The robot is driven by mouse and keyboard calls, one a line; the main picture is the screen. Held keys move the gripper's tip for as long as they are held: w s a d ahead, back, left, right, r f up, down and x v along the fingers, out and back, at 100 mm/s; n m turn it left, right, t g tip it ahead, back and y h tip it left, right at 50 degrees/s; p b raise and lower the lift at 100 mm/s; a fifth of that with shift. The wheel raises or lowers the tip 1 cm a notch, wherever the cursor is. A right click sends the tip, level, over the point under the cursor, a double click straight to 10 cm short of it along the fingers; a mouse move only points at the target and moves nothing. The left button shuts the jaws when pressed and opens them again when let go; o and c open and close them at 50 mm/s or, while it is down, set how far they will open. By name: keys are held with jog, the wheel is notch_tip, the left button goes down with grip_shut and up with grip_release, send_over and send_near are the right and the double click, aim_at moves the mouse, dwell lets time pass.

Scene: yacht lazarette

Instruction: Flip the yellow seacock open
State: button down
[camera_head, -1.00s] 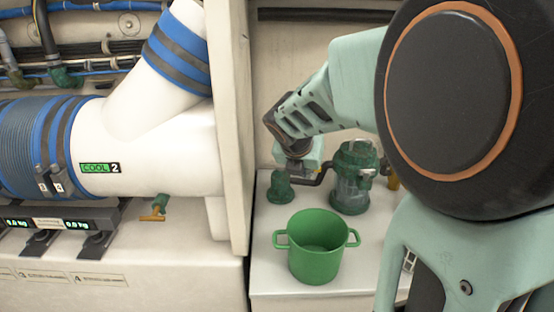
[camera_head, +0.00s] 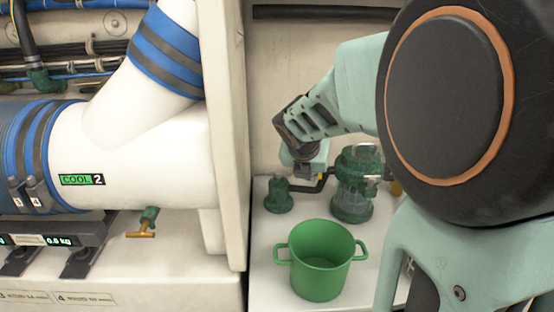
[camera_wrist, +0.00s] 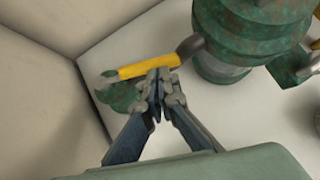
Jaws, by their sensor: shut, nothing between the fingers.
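The yellow seacock handle (camera_wrist: 148,67) is a bar lying across the upper middle of the wrist view, with a dark grey end at its right. Below its left end is a green, weathered valve body (camera_wrist: 122,97), and a matching small green fitting (camera_head: 279,196) stands on the white ledge in the head view. My gripper (camera_wrist: 160,76) is shut and empty. Its tips are right at the handle's lower edge in the wrist view; I cannot tell whether they touch. In the head view my gripper (camera_head: 303,170) is above the ledge, largely hiding the handle.
A green strainer (camera_head: 353,190) stands close right of the seacock. A green two-handled pot (camera_head: 320,262) sits in front on the white ledge (camera_head: 268,258). A tall white partition (camera_head: 230,130) bounds the left side. Beyond it are a large white duct (camera_head: 150,150) and a brass-handled valve (camera_head: 141,235).

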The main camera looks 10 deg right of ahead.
jog(key=shift+w+d+p, duration=1.1)
jog(key=shift+w+p, duration=0.15)
jog(key=shift+p, duration=1.1)
